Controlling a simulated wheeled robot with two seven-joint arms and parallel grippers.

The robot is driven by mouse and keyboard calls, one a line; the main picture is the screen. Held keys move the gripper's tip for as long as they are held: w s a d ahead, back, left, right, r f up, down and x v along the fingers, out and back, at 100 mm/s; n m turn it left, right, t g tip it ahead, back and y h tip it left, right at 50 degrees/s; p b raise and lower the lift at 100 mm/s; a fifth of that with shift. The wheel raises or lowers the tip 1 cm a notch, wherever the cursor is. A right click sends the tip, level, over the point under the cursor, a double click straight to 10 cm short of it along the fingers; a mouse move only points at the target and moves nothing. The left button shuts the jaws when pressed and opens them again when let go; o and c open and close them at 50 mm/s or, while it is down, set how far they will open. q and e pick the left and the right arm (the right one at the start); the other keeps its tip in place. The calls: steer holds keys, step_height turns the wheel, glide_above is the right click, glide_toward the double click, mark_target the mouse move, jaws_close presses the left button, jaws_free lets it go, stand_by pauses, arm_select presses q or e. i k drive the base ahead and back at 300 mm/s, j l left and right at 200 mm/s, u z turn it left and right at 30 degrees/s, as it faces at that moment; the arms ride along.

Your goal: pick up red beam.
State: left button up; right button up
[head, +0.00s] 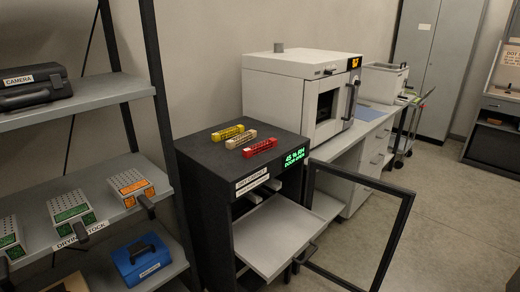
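The red beam (259,147) lies on top of the black dry cabinet (200,151), near its right front edge. It is a small lattice-patterned bar, set at a slant. A pale tan beam (241,138) and a yellow beam (228,132) lie behind it to the left, roughly parallel and apart from it. Neither of my grippers shows in the head view.
The cabinet's framed door (396,242) stands open to the right, and a pale shelf (275,235) sticks out of its front. A shelving rack (95,90) with cases and perforated boxes stands at left. A white oven-like machine (290,85) is behind. Floor at right is clear.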

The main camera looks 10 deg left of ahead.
mark_target(247, 153)
steer(key=i+j+u, duration=0.25)
steer(key=i+u, duration=0.7)
steer(key=i, duration=0.55)
